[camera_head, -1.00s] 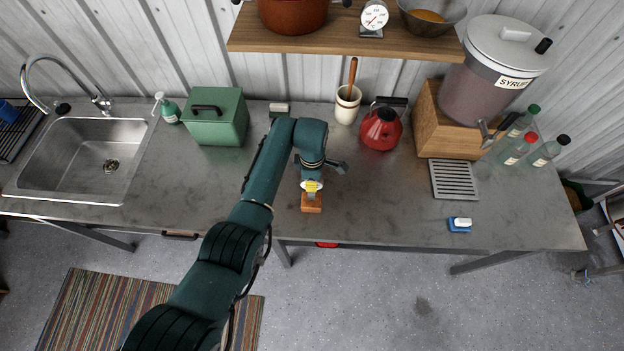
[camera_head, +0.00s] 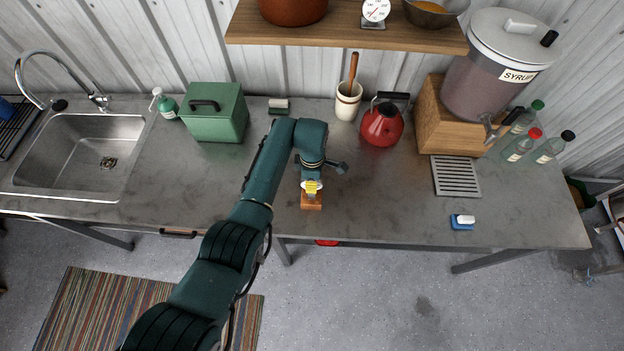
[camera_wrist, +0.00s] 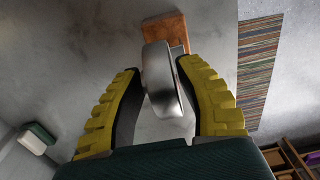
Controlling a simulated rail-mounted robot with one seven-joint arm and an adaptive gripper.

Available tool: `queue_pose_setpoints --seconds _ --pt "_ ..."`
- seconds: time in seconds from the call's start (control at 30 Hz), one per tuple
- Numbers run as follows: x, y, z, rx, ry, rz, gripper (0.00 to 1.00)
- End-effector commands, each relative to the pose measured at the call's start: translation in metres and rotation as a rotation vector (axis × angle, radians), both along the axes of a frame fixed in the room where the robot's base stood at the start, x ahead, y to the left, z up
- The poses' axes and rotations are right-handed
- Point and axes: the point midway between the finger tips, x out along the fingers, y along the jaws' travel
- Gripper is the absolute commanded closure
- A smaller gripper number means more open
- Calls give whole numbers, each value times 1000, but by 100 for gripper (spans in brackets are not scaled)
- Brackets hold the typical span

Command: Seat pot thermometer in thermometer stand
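The thermometer stand is a small orange-brown wooden block (camera_head: 311,203) on the counter near its front edge. It also shows at the top of the wrist view (camera_wrist: 167,30). The pot thermometer (camera_wrist: 158,80) has a round metal head, seen nearly edge-on between my yellow fingers. My gripper (camera_head: 312,187) points down just above the block, shut on the thermometer head. The wrist view shows a finger on each side of it (camera_wrist: 165,100). The stem is mostly hidden, and I cannot tell whether it is in the block.
A red kettle (camera_head: 382,125) and a white crock (camera_head: 347,101) stand behind my gripper. A green box (camera_head: 216,114) is to the left. A drip grate (camera_head: 456,177) and a blue-and-white sponge or brush (camera_head: 462,222) lie right. The counter beside the block is clear.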

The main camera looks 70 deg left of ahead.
Motion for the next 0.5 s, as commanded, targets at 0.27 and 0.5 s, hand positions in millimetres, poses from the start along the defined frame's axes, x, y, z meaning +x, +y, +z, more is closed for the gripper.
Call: queue_pose_setpoints --seconds 0.27,0.5 --pt "0 0 1 0 0 0 50" --pt "1 1 19 2 -2 0 50"
